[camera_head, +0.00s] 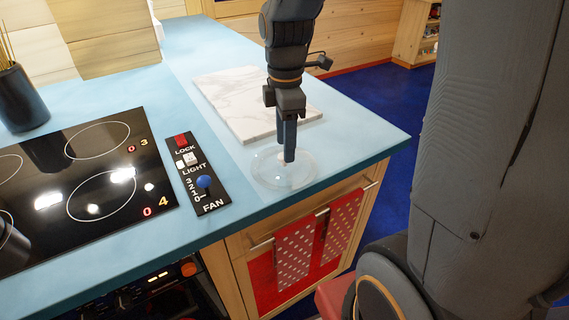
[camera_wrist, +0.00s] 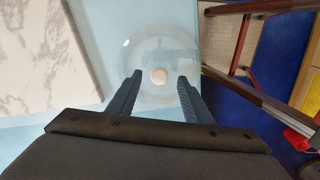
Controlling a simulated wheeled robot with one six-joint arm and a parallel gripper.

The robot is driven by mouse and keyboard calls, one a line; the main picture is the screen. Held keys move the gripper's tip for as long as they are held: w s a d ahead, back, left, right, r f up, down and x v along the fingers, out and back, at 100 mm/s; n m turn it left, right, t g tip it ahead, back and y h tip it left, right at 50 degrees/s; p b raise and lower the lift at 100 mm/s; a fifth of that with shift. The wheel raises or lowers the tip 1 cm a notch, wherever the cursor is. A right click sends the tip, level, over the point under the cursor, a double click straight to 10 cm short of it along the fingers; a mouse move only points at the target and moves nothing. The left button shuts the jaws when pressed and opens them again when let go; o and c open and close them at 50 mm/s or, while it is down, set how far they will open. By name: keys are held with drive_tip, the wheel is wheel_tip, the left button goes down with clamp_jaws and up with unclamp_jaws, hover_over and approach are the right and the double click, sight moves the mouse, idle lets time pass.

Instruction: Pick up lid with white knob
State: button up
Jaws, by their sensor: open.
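The lid (camera_head: 269,172) is a clear, see-through disc lying on the light blue counter (camera_head: 222,220) near its front edge. In the wrist view the lid (camera_wrist: 141,50) shows a round white knob (camera_wrist: 160,76) at its middle. My gripper (camera_head: 288,158) points down over the lid and hides the knob in the head view. In the wrist view my gripper (camera_wrist: 157,76) is open, with one finger on each side of the knob and a gap on both sides. I cannot tell how far the fingertips are above the lid.
A white marble board (camera_head: 240,105) lies just behind the lid. A black control panel (camera_head: 198,180) with a blue knob and a cooktop (camera_head: 95,165) are to the left. Red towels (camera_head: 296,258) hang on a rail below the counter's front edge.

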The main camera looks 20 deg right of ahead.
drive_tip(key=shift+f, duration=1.35)
drive_tip(key=shift+c, duration=0.5)
clamp_jaws()
